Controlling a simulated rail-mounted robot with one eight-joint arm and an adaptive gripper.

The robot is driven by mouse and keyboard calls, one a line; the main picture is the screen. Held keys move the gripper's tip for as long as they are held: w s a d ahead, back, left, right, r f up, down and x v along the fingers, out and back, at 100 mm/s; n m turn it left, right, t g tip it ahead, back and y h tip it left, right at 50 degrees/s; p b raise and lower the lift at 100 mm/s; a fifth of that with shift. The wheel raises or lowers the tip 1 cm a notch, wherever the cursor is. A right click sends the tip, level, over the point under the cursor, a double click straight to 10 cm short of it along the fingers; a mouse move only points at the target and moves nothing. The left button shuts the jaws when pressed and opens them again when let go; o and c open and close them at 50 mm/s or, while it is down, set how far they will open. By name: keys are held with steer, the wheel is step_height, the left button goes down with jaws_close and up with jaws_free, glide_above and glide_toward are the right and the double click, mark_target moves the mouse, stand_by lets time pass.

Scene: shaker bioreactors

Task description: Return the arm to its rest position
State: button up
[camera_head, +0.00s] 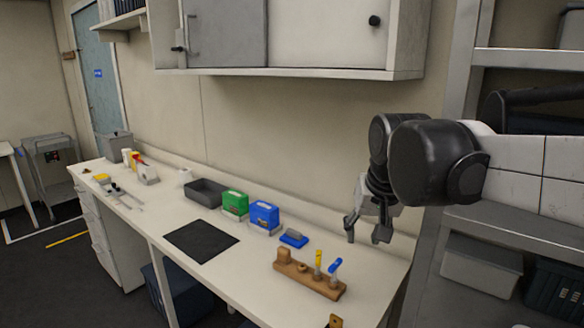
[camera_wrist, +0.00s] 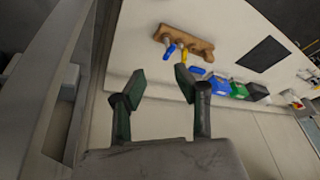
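My gripper (camera_head: 366,228) hangs over the right end of the white bench (camera_head: 180,268), near the back wall. Its two fingers are spread apart with nothing between them. In the wrist view my gripper (camera_wrist: 160,90) also shows open and empty, with the bench beyond it. A wooden rack (camera_head: 308,277) holding a yellow-capped tube (camera_head: 318,260) and a blue-capped tube (camera_head: 335,268) stands on the bench in front and left of my gripper, apart from it. The wooden rack also shows in the wrist view (camera_wrist: 190,42).
A green box (camera_head: 235,203), a blue box (camera_head: 264,214), a grey tray (camera_head: 206,192) and a small blue item (camera_head: 294,238) sit along the bench. A black mat (camera_head: 200,242) lies in front. A wall cabinet (camera_head: 330,35) hangs above. Metal shelving (camera_head: 455,100) stands close at the right.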

steer(key=s+d+f+t, duration=0.1)
steer(key=s+d+f, duration=0.1)
steer(key=s+f, duration=0.3)
steer(key=s+d+f+t, duration=0.1)
steer(key=s+d+f, duration=0.2)
steer(key=s, duration=0.9)
step_height(320, 180, down, 2)
steer(key=shift+d+f+n+t+b, duration=0.1)
steer(key=shift+d+n+t+b, duration=0.15)
steer(key=shift+n+t+b, duration=0.1)
